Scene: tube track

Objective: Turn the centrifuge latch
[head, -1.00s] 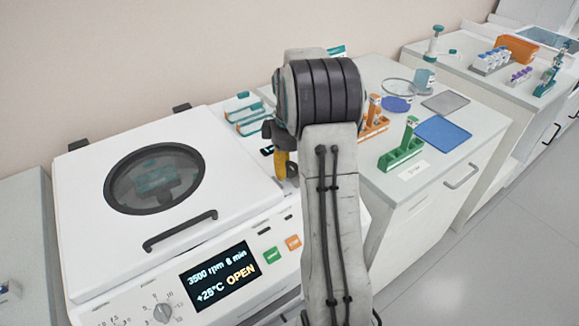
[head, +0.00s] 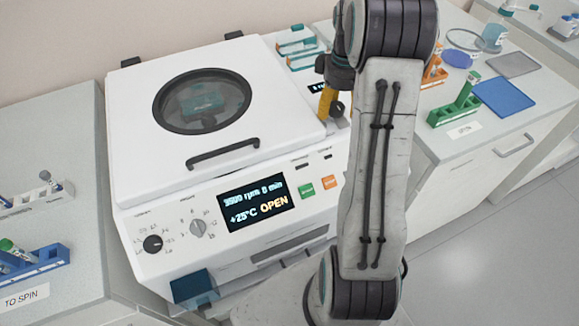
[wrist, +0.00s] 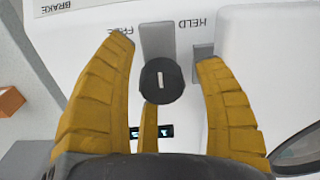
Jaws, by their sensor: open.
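The white centrifuge (head: 215,120) stands ahead with its lid (head: 280,100) down. Its display (head: 254,203) reads OPEN. In the wrist view the latch (wrist: 161,82) is a round dark knob with a pale slot mark, in front of a grey bar. The words FREE and HELD are printed beyond it. My gripper (wrist: 166,52) is open, with yellow fingers on both sides of the knob and a third below it. Gaps show between the side fingers and the knob. In the head view my gripper (head: 328,103) is at the centrifuge's right side, partly hidden by my arm.
A blue rack (head: 35,262) marked TO SPIN sits on the left bench. On the right bench are a green rack (head: 455,108), a blue mat (head: 504,97) and a grey mat (head: 512,64). A small orange block (wrist: 10,101) shows at the wrist view's left.

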